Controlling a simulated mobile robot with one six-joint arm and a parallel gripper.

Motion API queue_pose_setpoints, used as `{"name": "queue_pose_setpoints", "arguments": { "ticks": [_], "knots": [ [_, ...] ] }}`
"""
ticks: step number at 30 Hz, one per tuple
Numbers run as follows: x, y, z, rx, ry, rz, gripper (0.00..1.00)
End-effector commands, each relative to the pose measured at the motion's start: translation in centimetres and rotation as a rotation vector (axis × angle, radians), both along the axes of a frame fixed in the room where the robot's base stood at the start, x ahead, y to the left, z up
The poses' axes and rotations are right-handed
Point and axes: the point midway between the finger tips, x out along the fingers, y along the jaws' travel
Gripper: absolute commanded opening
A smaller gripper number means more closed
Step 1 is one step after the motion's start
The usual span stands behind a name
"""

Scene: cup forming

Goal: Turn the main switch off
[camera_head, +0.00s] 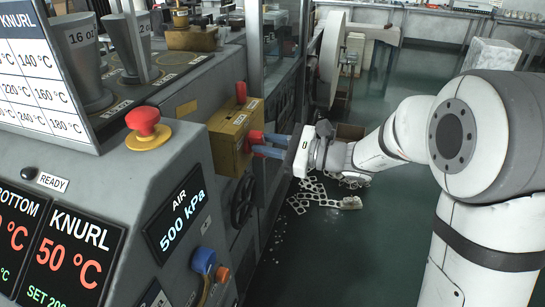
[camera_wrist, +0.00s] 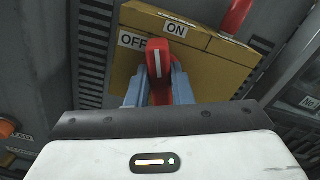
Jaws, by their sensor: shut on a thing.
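The main switch is a yellow box (camera_head: 226,140) on the side of the machine, with a red handle (camera_head: 254,137) on its front. In the wrist view the box (camera_wrist: 205,62) carries an OFF label (camera_wrist: 132,40) at left and an ON label (camera_wrist: 175,29) above right. The red handle (camera_wrist: 158,50), with a white stripe, has its end just below and between the two labels. My gripper (camera_wrist: 160,88) is shut on the handle, one blue finger on each side. In the head view my gripper (camera_head: 268,146) reaches the box from the right.
A second red part (camera_head: 241,92) stands at the top of the box. A black handwheel (camera_head: 243,200) sits below it. A red emergency button (camera_head: 142,121) on a yellow base is at left on the console. Punched scrap (camera_head: 322,196) lies on the floor, which is otherwise mostly clear at right.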

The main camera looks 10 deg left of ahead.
Motion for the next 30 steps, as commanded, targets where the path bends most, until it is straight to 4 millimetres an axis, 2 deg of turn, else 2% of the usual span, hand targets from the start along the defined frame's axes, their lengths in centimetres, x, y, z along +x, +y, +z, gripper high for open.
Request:
{"name": "queue_pose_setpoints", "arguments": {
  "ticks": [1,30],
  "knots": [
    [-0.15,0.14,-0.77,-0.001,-0.049,0.003,0.0],
    [-0.73,0.08,-1.5,-0.069,-0.941,-0.002,0.0]
  ]
}}
